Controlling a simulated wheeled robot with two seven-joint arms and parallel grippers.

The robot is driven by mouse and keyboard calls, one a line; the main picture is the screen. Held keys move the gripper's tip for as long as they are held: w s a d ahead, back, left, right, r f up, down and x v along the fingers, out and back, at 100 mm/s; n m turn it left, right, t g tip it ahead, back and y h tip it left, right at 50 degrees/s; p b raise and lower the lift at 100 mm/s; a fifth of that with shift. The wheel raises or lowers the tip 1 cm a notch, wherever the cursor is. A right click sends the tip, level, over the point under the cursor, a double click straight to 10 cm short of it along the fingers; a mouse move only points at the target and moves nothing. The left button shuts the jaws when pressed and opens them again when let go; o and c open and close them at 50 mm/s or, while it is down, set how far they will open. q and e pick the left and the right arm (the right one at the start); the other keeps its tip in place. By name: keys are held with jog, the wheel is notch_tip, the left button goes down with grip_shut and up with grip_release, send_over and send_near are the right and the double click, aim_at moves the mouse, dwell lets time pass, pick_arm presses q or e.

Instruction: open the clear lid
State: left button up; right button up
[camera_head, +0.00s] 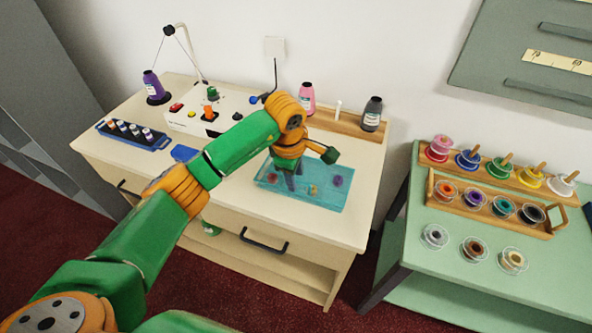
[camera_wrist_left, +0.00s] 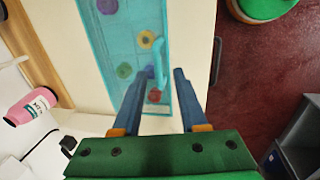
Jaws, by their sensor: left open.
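The clear lid (camera_head: 322,202) is a see-through teal sheet over a shallow box on the front right of the cream table. In the left wrist view the lid (camera_wrist_left: 112,50) shows a light-blue bar handle (camera_wrist_left: 159,58) near one long edge, with several coloured round items beneath it. My left gripper (camera_head: 290,181) points down over the lid. In the wrist view its two blue-grey fingers (camera_wrist_left: 156,76) are apart, with part of the handle showing between their tips. I cannot tell whether they touch it. In the head view my wrist hides part of the lid. My right gripper is not in view.
A white machine (camera_head: 205,112) with coloured knobs stands behind, beside a blue rack of small bottles (camera_head: 133,134). A pink bottle (camera_head: 307,98) and a dark bottle (camera_head: 372,114) stand at the back. A green side table (camera_head: 462,270) with spools is at right.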

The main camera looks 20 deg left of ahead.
pick_arm(q)
jog(key=shift+w+d+f, duration=0.1)
jog(key=shift+w+f, duration=0.1)
jog(key=shift+f, duration=0.05)
jog(key=shift+r, duration=0.1)
grip_shut()
dwell(1.2)
